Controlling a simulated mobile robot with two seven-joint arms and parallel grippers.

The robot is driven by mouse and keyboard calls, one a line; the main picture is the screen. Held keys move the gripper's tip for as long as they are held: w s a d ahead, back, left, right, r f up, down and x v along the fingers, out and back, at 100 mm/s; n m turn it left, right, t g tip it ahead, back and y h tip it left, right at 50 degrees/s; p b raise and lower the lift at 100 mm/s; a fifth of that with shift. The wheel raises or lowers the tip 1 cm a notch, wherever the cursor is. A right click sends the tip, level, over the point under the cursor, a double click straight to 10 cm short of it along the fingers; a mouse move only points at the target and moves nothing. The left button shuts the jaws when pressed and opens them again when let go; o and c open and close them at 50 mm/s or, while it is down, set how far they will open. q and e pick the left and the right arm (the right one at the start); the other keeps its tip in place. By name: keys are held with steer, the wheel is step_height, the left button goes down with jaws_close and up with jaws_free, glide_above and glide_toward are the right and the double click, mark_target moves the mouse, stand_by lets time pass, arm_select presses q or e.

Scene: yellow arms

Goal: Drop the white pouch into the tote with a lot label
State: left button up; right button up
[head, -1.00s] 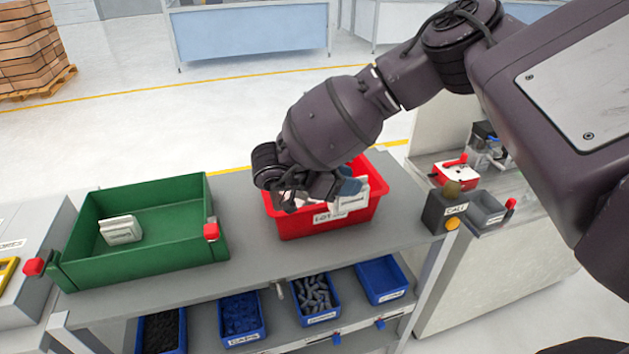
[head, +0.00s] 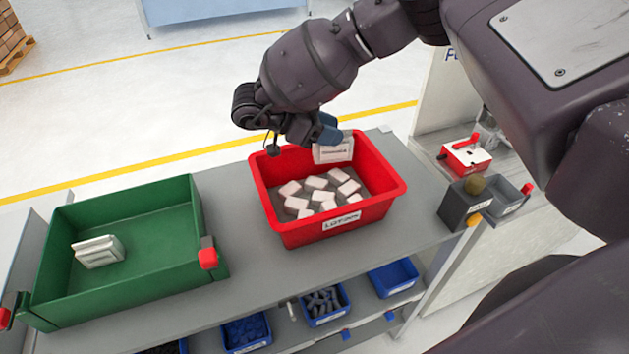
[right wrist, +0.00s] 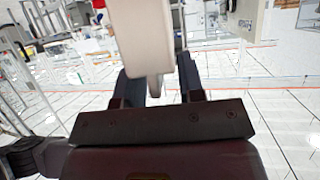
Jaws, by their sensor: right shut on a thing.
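The red tote (head: 385,210) stands on the grey bench and has a white lot label (head: 342,221) on its near side. Several small white packets (head: 318,182) lie inside it. My right gripper (head: 328,133) is shut on a white pouch (head: 333,151) with a printed label. The pouch hangs upright over the far part of the tote's opening, seemingly above the rim. In the right wrist view the pouch (right wrist: 147,40) shows between the two dark fingers. My left gripper is not in view.
A green tote (head: 120,270) at the left holds white pouches (head: 98,251). Dark grey boxes (head: 465,203) and a red-and-white box (head: 465,158) are at the right. Blue bins (head: 393,278) sit on the shelf below. Bare bench (head: 235,200) lies between the totes.

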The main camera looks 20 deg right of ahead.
mark_target(329, 152)
steer(key=shift+s+f, duration=0.2)
steer(key=shift+f, duration=0.15)
steer(key=shift+w+f, duration=0.1)
steer(key=shift+f, duration=2.35)
steer(key=o, duration=1)
steer(key=b+v, duration=0.1)
steer(key=v, duration=1)
steer(key=shift+b, duration=0.35)
